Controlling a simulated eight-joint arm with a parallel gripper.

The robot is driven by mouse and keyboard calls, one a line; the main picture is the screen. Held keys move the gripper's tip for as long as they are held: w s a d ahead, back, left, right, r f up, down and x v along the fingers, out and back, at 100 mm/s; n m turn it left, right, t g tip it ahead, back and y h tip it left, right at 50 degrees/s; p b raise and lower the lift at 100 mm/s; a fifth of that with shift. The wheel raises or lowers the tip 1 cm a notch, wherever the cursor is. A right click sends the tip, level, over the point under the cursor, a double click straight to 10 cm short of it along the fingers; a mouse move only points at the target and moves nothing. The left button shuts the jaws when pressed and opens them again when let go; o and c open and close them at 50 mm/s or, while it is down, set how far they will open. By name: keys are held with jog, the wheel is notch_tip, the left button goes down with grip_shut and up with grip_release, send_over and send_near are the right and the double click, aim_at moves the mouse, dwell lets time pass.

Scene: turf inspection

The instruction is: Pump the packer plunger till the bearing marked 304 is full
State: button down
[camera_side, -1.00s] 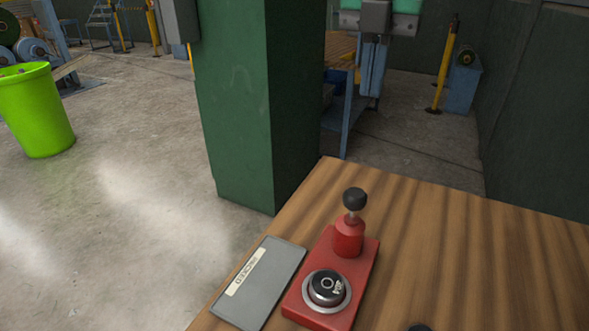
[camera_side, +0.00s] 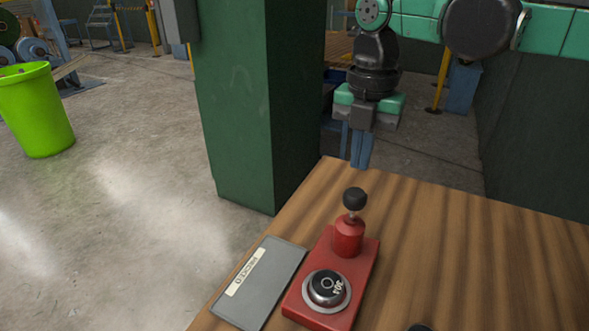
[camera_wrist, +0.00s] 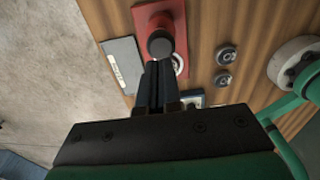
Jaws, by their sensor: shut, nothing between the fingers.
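The red packer (camera_side: 365,275) stands on the wooden bench, with a black plunger knob (camera_side: 355,198) on a short shaft above its red post. In the wrist view, the knob (camera_wrist: 161,44) lies just beyond my fingertips (camera_wrist: 153,66), and my fingers partly hide the seat.
A grey plate (camera_side: 282,262) with a label reading PACKED lies left of the packer. Two more bearings, an upper one (camera_wrist: 227,55) and a lower one (camera_wrist: 223,79), lie on the bench (camera_side: 470,250). A green pillar (camera_side: 237,110) rises behind the bench's left edge.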

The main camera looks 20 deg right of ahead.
aim_at(356, 192)
jog(key=shift+f, duration=2.05)
jog(key=shift+f, duration=1.1)
notch_tip(356, 192, up, 14)
